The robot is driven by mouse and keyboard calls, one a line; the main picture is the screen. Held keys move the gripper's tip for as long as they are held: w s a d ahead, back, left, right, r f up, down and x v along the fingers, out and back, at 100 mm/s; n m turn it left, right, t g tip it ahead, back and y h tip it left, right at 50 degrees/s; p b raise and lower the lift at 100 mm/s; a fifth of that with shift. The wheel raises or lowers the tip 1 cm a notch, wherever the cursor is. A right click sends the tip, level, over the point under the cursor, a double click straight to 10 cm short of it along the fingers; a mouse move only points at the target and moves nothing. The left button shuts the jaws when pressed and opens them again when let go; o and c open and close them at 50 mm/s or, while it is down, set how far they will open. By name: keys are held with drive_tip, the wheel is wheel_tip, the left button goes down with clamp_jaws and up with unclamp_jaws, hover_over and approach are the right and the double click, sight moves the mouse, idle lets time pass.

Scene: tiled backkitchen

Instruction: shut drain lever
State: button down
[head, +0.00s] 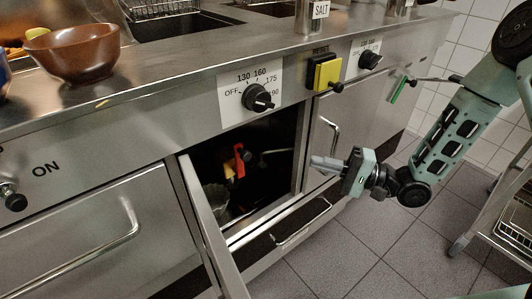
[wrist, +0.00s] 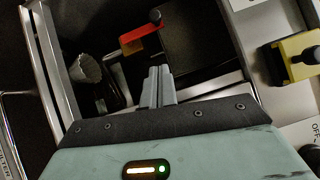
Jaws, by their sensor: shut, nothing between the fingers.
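A red lever (head: 239,161) shows inside the dark open cabinet below the fryer controls. It appears upright in the head view. In the wrist view the red lever (wrist: 140,37) lies above and slightly left of my fingertips, with a yellow-orange part at its left end. My gripper (head: 316,163) is shut and empty, in front of the cabinet's right edge, pointing left and apart from the lever. In the wrist view my gripper (wrist: 158,73) shows its two fingers together. The valve behind the lever is dark and hard to make out.
The open cabinet door (head: 213,235) swings outward on the left. A grey ribbed container (head: 216,195) stands low inside. Above are a dial (head: 258,98) and a yellow switch (head: 327,72). A green-handled rod (head: 398,89) sticks out at right. A wire cart (head: 505,215) stands right; the floor is clear.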

drive_tip(key=b, duration=0.4)
approach(243, 151)
drive_tip(key=w+a, duration=0.3)
drive_tip(key=shift+s+a+f, duration=0.2)
drive_tip(key=shift+s+a, duration=0.2)
drive_tip(key=shift+a, duration=0.2)
drive_tip(key=shift+a+r+p, duration=0.1)
drive_tip(key=shift+p, duration=0.3)
